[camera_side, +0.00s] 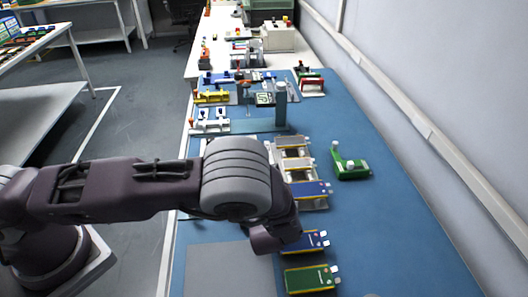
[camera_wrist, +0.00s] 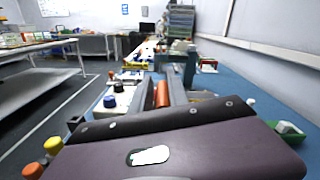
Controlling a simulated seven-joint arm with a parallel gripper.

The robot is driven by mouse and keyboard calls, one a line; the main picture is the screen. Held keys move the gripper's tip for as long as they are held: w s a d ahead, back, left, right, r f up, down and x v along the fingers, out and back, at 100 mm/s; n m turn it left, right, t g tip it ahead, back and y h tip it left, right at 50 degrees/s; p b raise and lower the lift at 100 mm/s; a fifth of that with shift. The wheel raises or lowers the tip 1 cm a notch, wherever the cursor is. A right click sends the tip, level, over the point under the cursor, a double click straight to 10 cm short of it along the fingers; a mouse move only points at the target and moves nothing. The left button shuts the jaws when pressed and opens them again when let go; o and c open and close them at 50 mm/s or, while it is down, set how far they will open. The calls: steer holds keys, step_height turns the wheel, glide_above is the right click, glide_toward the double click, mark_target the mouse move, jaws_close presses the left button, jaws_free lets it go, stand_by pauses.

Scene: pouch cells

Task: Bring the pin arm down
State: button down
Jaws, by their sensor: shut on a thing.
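My gripper (camera_wrist: 163,98) shows only in part in the wrist view, beyond its dark housing. It is shut on an orange cylindrical handle (camera_wrist: 162,92), which looks to be the handle of the pin arm. A tall grey post (camera_wrist: 190,66) stands just beyond and to the right; it also shows in the side view (camera_side: 280,106) on a blue-grey base. In the side view my wrist hides the gripper and the handle. I cannot tell the pin arm's tilt or where its pin is.
Pouch cells in blue (camera_side: 313,242) and green (camera_side: 311,279) lie at the front of the blue bench. A green clamp-like part (camera_side: 350,166) stands right of the tray column. Several fixtures, including a yellow one (camera_side: 212,97), fill the far left. The bench's right side is mostly clear.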

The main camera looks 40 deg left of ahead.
steer(key=s+a+f+n, duration=0.3)
steer(key=s+a, duration=0.1)
steer(key=shift+s+a+f, duration=0.15)
steer(key=shift+s, duration=0.1)
stand_by(0.4)
steer(key=shift+a, duration=0.1)
stand_by(0.4)
steer(key=c, duration=1.4)
jaws_free()
